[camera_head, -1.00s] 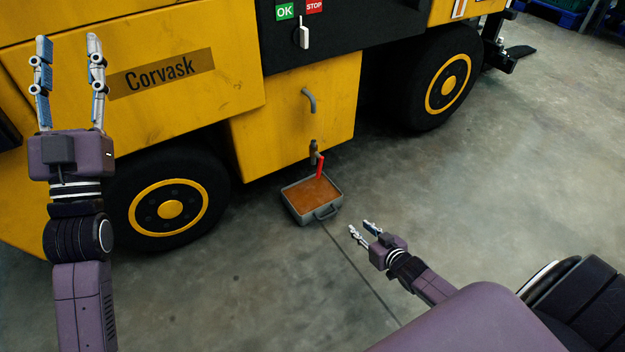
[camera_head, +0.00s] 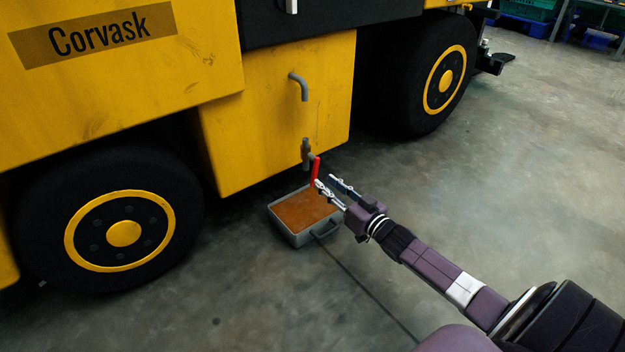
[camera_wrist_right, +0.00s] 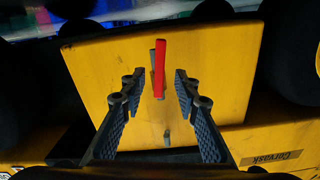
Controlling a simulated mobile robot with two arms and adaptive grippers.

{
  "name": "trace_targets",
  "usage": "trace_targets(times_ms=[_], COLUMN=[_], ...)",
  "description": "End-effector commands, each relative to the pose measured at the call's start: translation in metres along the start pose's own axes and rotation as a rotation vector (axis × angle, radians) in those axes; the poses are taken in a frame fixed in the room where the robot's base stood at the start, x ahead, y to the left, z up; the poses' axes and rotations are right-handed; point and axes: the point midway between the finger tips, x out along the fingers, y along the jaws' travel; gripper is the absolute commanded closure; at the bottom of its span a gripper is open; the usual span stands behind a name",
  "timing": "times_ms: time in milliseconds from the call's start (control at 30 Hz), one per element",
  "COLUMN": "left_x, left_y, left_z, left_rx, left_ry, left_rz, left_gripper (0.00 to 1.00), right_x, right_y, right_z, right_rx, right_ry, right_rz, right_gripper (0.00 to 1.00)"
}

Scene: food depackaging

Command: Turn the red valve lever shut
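The red valve lever (camera_head: 316,170) sits on a grey valve (camera_head: 306,152) low on the front of the yellow machine. The lever points up and down in the head view. My right gripper (camera_head: 326,182) is open, with its fingertips close beside the lever. In the right wrist view, the red lever (camera_wrist_right: 159,69) shows in the gap between the two spread fingers of my right gripper (camera_wrist_right: 157,84), with space on both sides. I cannot tell whether either fingertip touches it. My left gripper is out of view.
A grey tray (camera_head: 299,240) of orange-brown liquid stands on the floor under the valve, below my right gripper. A grey bent pipe (camera_head: 300,86) juts out above the valve. A large black wheel (camera_head: 123,233) stands at left.

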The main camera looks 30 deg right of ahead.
Motion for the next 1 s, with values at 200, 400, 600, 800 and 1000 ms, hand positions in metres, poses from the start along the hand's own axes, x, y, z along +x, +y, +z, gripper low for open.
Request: trace_targets(times_ms=[200,400,600,800,1000], left_x=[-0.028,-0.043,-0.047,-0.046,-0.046], left_y=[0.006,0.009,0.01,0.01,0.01], left_z=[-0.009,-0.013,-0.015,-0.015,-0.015], left_rx=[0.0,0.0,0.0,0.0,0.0], left_ry=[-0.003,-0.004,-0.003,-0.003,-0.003], left_rz=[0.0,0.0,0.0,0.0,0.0], left_gripper=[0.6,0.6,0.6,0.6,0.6], right_x=[0.033,0.056,0.065,0.066,0.066], right_y=[0.002,0.001,0.001,0.001,0.001], right_z=[0.004,0.003,0.001,0.0,0.001], right_rx=[-0.003,-0.002,-0.002,-0.001,-0.001], right_ry=[0.003,0.001,-0.001,-0.002,-0.001], right_rz=[0.0,0.001,0.002,0.002,0.002], right_gripper=[0.71,0.71,0.71,0.71,0.86])
